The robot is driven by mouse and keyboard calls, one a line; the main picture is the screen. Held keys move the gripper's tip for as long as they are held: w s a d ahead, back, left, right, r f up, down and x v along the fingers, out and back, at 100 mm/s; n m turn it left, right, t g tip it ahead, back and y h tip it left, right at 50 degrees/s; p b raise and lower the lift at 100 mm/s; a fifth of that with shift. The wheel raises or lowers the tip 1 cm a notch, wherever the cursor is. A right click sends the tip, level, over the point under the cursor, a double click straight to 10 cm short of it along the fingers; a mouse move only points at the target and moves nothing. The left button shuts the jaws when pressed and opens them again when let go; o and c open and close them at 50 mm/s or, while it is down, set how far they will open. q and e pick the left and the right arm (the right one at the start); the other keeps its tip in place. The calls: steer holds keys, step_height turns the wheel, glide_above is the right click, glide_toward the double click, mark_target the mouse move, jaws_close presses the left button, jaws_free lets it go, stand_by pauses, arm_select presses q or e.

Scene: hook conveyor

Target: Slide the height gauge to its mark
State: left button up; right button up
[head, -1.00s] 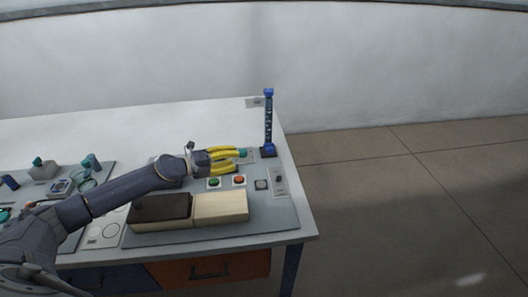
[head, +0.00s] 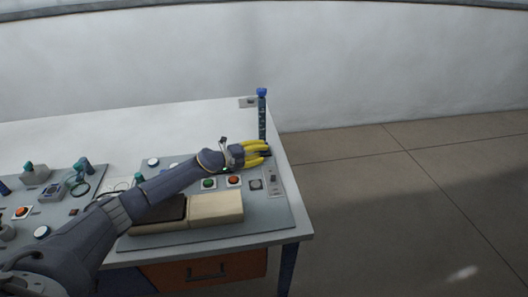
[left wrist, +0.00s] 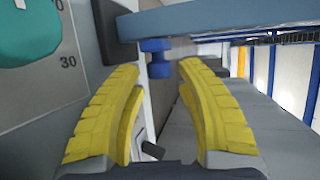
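The height gauge is taken to be the upright blue post (head: 262,118) with a blue cap at the right rear of the bench. In the left wrist view the blue post (left wrist: 225,18) runs across the top, with a blue knob (left wrist: 157,62) near its dark base. My left gripper (head: 267,152) is at the foot of the post, its yellow fingers hiding the lower part. In the left wrist view my left gripper (left wrist: 160,68) is open, with the knob at the gap between its fingertips. Contact cannot be told. The mark is not clearly seen. My right gripper is not in view.
A green button (head: 209,184), an orange button (head: 234,181) and a switch plate (head: 273,181) lie near the gripper. A cream block (head: 216,208) stands in front. A teal part (left wrist: 25,30) beside a numbered scale shows in the wrist view. The bench's right edge is close.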

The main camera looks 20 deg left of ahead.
arm_select(q)
steer(key=shift+x, duration=0.85)
steer(key=shift+c, duration=0.3)
jaws_close()
steer(key=shift+r, duration=0.15)
